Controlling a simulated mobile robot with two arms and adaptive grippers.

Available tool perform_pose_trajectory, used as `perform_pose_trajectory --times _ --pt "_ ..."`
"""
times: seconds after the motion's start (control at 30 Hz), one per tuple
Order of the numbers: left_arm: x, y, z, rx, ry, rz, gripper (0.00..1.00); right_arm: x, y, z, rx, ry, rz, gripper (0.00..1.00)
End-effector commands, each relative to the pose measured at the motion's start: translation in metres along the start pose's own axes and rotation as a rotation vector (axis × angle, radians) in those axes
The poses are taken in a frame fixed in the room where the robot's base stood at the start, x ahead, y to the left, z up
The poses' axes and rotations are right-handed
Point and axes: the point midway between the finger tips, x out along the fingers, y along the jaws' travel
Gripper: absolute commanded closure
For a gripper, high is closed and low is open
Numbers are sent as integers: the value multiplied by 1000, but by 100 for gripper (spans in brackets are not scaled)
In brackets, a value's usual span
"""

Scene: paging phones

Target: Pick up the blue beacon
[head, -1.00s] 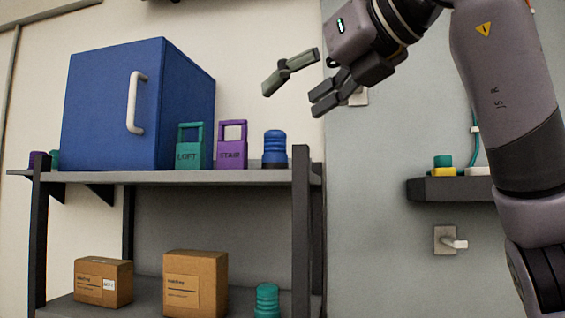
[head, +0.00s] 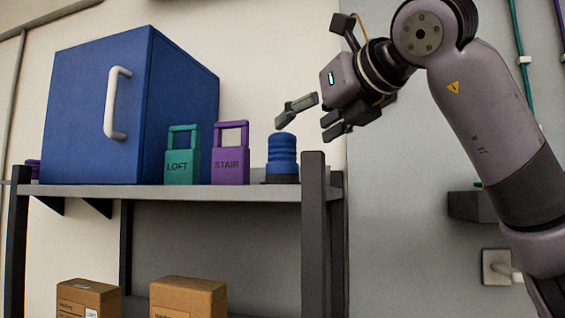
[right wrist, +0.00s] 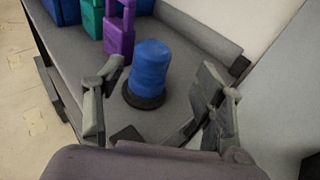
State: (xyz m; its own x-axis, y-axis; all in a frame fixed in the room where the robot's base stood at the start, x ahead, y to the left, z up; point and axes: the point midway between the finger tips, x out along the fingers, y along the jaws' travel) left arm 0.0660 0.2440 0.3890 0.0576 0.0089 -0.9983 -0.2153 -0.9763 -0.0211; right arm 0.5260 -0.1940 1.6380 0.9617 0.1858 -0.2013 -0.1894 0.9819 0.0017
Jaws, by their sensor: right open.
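The blue beacon (head: 282,155) stands upright on a dark base at the right end of the upper shelf. My right gripper (head: 302,118) is open and empty, just above and to the right of the beacon in the head view. In the right wrist view the beacon (right wrist: 151,68) stands ahead, between the directions of the two open fingers (right wrist: 160,110), and no finger is seen closed on it. My left gripper is not in view.
A purple block marked STAIR (head: 230,165) and a teal block marked LOFT (head: 182,165) stand left of the beacon. A blue cabinet (head: 85,120) stands farther left. A dark shelf post (head: 314,220) rises at the right. Cardboard boxes (head: 188,297) sit below.

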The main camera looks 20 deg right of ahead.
Motion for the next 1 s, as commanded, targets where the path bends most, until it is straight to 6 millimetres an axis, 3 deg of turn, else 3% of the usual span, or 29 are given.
perform_pose_trajectory --times 0.1,0.3,0.63,0.93,1.0 --pt "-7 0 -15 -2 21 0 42 17 1 2 -1 2 1 36" --pt "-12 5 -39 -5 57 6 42 29 2 2 -1 0 1 36" --pt "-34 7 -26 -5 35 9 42 73 8 6 0 2 1 36" --pt "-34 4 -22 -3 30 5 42 78 8 4 0 0 1 36" --pt "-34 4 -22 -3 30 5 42 78 8 4 0 0 1 41"
